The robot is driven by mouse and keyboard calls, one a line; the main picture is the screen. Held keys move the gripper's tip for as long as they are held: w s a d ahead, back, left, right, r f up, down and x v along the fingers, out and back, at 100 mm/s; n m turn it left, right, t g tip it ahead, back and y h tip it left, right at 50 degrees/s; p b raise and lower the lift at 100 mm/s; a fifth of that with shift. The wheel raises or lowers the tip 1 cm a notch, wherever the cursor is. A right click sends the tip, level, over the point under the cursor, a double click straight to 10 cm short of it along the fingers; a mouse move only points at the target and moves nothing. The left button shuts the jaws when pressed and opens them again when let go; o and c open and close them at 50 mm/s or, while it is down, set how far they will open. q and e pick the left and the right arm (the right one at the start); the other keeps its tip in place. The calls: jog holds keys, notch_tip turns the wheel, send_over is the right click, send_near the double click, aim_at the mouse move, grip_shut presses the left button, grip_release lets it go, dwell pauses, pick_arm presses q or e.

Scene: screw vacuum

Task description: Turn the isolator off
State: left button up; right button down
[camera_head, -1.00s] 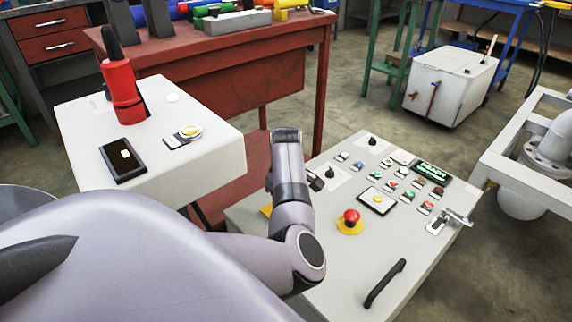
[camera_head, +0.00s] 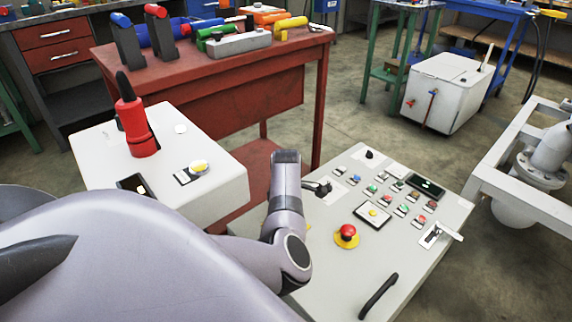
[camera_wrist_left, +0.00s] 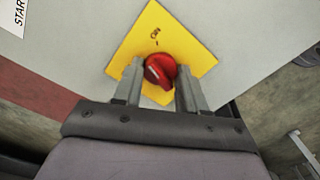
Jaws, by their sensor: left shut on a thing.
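The isolator is a red rotary knob (camera_wrist_left: 160,70) on a yellow square plate (camera_wrist_left: 156,24) with small dark lettering, in the left wrist view. My left gripper (camera_wrist_left: 159,80) has its two grey fingers on either side of the knob and is shut on it. The knob sits turned at an angle, with a pale mark on its left part. In the head view my left arm reaches over the grey control panel (camera_head: 330,270); it hides the gripper and the knob. My right gripper is not in view.
The panel carries a red emergency stop (camera_head: 347,232) on a yellow base, several small buttons, a dark display (camera_head: 427,187), a lever (camera_head: 440,234) and a black handle (camera_head: 379,296). A white box (camera_head: 110,160) with a red device (camera_head: 134,126) stands at left, before a red workbench (camera_head: 220,90).

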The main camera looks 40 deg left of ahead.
pick_arm(q)
jog(key=n+p, duration=0.1)
jog(key=n, duration=0.1)
jog(key=shift+a+r+n, duration=0.1)
jog(key=shift+n, duration=0.3)
jog(key=n+p, duration=0.1)
jog(key=n, duration=0.1)
jog(key=shift+n, duration=0.4)
jog(key=n, duration=0.3)
jog(key=shift+p, duration=0.35)
jog(key=shift+n, duration=1.7)
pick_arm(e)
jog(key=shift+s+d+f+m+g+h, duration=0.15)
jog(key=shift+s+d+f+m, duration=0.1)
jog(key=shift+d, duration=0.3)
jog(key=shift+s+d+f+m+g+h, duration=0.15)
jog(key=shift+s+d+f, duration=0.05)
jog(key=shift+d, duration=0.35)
pick_arm(q)
jog(key=shift+s, duration=0.1)
jog(key=o, duration=1.1)
jog(key=shift+c, duration=0.2)
